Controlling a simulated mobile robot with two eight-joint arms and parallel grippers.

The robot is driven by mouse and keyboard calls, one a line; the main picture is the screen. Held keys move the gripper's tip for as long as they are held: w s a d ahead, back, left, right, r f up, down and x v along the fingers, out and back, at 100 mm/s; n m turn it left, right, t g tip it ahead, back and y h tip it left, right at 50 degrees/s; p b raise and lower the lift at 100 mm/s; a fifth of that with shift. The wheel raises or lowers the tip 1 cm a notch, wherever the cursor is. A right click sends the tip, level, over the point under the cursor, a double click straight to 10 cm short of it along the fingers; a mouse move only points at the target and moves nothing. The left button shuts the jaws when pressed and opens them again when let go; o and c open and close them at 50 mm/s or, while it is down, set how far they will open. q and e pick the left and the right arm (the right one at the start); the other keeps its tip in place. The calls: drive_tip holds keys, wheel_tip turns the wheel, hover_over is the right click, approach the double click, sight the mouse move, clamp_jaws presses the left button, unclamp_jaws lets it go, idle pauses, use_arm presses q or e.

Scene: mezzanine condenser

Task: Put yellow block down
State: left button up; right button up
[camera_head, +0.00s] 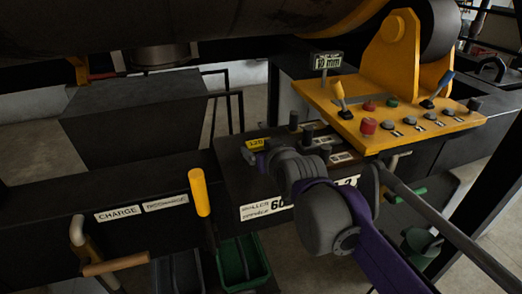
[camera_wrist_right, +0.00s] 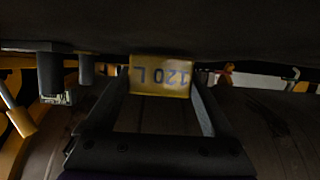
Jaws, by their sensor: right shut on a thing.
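The yellow block (camera_head: 257,143), marked 120, is at the left end of the dark console top (camera_head: 228,160) in the head view. In the right wrist view the block (camera_wrist_right: 161,76) reads "120 L" upside down and sits between the two fingers. My right gripper (camera_head: 251,153) is shut on it. My grey and purple right arm reaches in from the lower right and hides part of the console. I cannot tell whether the block touches the console top. My left gripper is not in view.
Dark posts (camera_head: 308,136) stand close right of the block. A yellow control panel (camera_head: 400,128) with buttons and levers rises behind them. A yellow-handled lever (camera_head: 200,192) stands at front left.

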drive_tip(key=shift+f, duration=0.25)
drive_tip(key=shift+f, duration=0.15)
drive_tip(key=o, duration=1.1)
